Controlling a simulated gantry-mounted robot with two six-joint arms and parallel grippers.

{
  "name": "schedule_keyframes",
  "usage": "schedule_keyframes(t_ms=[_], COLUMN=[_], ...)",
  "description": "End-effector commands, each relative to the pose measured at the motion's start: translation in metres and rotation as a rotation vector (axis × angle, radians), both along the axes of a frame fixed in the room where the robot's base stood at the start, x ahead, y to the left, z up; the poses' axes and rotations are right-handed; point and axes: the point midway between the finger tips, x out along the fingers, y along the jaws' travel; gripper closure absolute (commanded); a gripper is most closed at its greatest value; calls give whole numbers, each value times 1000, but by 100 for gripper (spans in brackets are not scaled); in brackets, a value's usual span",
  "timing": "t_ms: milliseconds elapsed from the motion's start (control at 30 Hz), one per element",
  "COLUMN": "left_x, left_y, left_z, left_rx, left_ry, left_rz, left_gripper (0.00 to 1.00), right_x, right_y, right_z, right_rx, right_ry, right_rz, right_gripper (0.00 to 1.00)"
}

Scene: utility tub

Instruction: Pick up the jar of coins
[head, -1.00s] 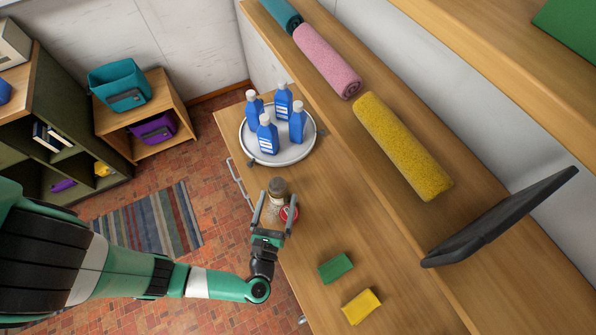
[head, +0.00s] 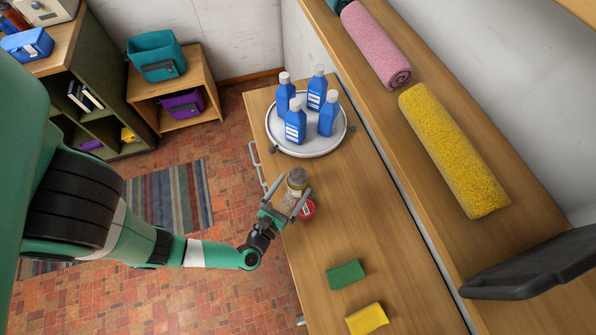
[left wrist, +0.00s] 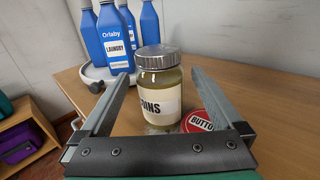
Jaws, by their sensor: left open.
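The jar of coins (left wrist: 160,85) is glass with a silver lid and a pale label reading "OINS" in the left wrist view. It stands upright on the wooden counter, and its lid shows in the head view (head: 297,177). My left gripper (head: 287,193) is open, with one finger on each side of the jar in the picture. In the left wrist view the jar stands between and slightly beyond the fingers (left wrist: 158,82). I cannot tell whether either finger touches it. A round red tin labelled "BUTTO" (left wrist: 198,122) sits close to the jar's right. My right gripper is not in view.
A round white tray (head: 310,148) with several blue laundry bottles (head: 328,115) stands behind the jar. A green sponge (head: 346,274) and a yellow sponge (head: 367,319) lie nearer. Rolled towels and a dark panel (head: 530,265) are on the ledge to the right.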

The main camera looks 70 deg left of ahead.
Motion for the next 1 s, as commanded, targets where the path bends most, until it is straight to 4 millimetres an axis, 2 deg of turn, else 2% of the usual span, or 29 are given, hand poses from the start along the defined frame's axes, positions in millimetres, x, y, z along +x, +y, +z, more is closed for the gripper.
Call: schedule_keyframes(t_ms=[100, 433, 700, 967, 1000], left_x=[9, 18, 46, 50, 50], left_y=[8, 17, 43, 46, 46], left_z=[0, -1, -3, -3, -3], left_rx=[0, -1, 0, 0, -1], left_ry=[-3, -2, -3, 0, -1], left_rz=[4, 4, 4, -1, -1], left_gripper=[0, 0, 0, 0, 4], right_x=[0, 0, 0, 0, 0], right_y=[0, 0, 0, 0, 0], right_z=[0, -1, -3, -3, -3], right_rx=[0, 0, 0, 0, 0], right_ry=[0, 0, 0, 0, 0], right_rz=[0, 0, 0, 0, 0], right_gripper=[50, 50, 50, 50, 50])
